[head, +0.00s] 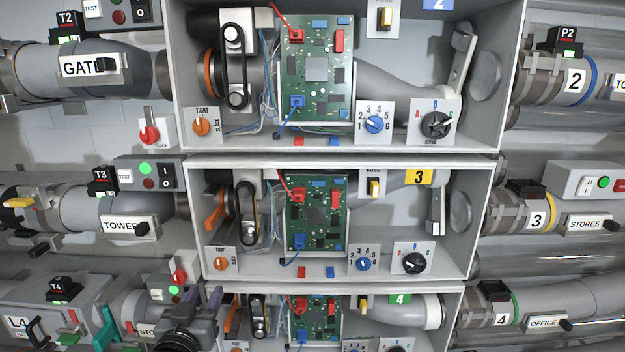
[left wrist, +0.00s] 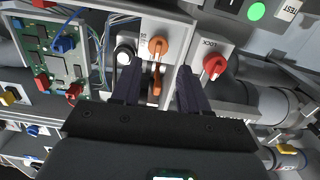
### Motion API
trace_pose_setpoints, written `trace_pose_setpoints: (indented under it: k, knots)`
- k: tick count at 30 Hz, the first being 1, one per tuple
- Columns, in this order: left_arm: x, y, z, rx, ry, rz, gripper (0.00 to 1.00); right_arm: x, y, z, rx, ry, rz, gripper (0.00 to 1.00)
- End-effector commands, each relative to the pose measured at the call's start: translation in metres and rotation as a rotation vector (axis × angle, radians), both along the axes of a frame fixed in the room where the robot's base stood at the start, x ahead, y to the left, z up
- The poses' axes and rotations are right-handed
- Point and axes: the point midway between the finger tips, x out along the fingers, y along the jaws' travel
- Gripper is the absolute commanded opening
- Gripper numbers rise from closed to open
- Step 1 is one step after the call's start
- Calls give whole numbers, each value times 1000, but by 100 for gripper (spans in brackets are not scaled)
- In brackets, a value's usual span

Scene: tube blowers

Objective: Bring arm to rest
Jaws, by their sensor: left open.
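My left gripper (head: 200,302) is low in the head view, in front of the left side of the lowest box (head: 450,303). In the left wrist view its two dark fingers (left wrist: 160,92) stand wide apart, with nothing held between them. An orange knob (left wrist: 158,46) and an orange lever (left wrist: 155,84) show beyond and between the fingers; I cannot tell the exact gap to them. A red lock knob (left wrist: 215,67) lies just right of the fingers in that view. My right gripper does not show.
Open boxes are stacked in the middle, with green circuit boards (head: 316,68), a blue selector (head: 375,124) and a black rotor knob (head: 436,124). Pipes run out on both sides. A TOWER valve (head: 128,226) and a T4 unit (head: 62,289) stand near my left gripper.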

Motion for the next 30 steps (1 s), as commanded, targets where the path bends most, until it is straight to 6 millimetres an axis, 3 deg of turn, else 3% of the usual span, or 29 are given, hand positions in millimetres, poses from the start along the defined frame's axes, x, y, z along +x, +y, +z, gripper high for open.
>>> trace_pose_setpoints:
  k: [1,3,5,9,12,15,18,23,25,30]
  knots:
    - [-12,0,-42,0,69,-2,44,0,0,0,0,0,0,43]
    - [-32,0,-91,0,157,-7,44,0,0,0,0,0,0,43]
    - [-53,-1,-131,2,239,-11,44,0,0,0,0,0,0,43]
    - [-116,-3,-217,10,440,-27,44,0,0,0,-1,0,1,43]
    - [-167,-4,-266,19,584,-39,44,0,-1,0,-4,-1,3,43]
    - [-215,-5,-298,29,709,-53,44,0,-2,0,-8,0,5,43]
    - [-258,-5,-320,38,821,-65,44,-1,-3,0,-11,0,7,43]
    - [-321,-6,-337,60,988,-88,44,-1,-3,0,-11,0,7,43]
    - [-348,-5,-335,78,1061,-103,44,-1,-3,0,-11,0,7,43]
    - [-376,-4,-313,137,1187,-134,44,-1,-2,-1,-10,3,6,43]
